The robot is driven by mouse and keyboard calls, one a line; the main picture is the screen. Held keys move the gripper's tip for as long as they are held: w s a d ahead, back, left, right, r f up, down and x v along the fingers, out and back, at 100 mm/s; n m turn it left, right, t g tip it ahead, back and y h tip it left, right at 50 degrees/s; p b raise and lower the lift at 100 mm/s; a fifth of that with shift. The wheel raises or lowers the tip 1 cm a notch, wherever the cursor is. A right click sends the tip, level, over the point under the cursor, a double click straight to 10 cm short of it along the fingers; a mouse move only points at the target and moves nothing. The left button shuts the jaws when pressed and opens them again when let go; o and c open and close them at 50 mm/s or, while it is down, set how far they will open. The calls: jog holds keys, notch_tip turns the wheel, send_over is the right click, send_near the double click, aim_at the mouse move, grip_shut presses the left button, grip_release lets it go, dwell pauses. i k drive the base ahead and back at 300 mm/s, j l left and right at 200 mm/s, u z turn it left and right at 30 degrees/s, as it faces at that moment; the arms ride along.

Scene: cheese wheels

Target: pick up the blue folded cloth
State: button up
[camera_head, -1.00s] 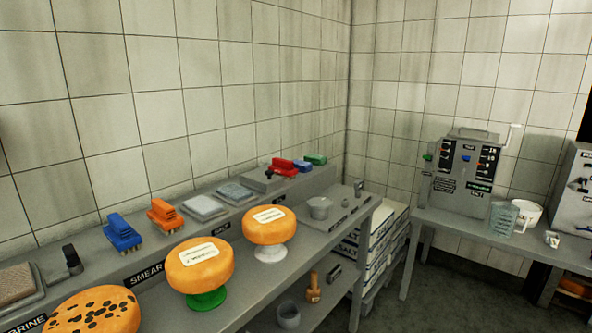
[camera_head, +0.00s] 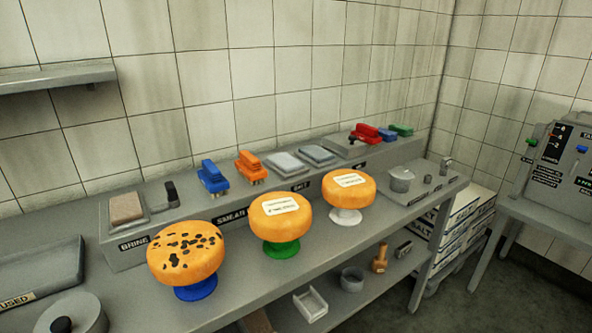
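No clearly blue folded cloth stands out. Two flat, folded-looking grey pads lie on the raised back ledge: a left pad (camera_head: 285,164) and a right pad (camera_head: 317,155), the right one slightly bluish. I cannot tell whether either is the blue cloth. A brown pad (camera_head: 126,208) lies in a shallow tray by the BRINE label. My gripper is not in view.
Cheese wheels on blue, green and white stands (camera_head: 187,250) (camera_head: 280,220) (camera_head: 348,190) stand in front of the ledge. Blue (camera_head: 212,177) and orange (camera_head: 250,166) brushes sit left of the grey pads. A wall shelf (camera_head: 60,78) is upper left.

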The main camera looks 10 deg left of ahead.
aim_at(387, 136)
jog(key=i+l+u, duration=0.4)
jog(key=i+l, duration=0.5)
jog(key=i, duration=0.1)
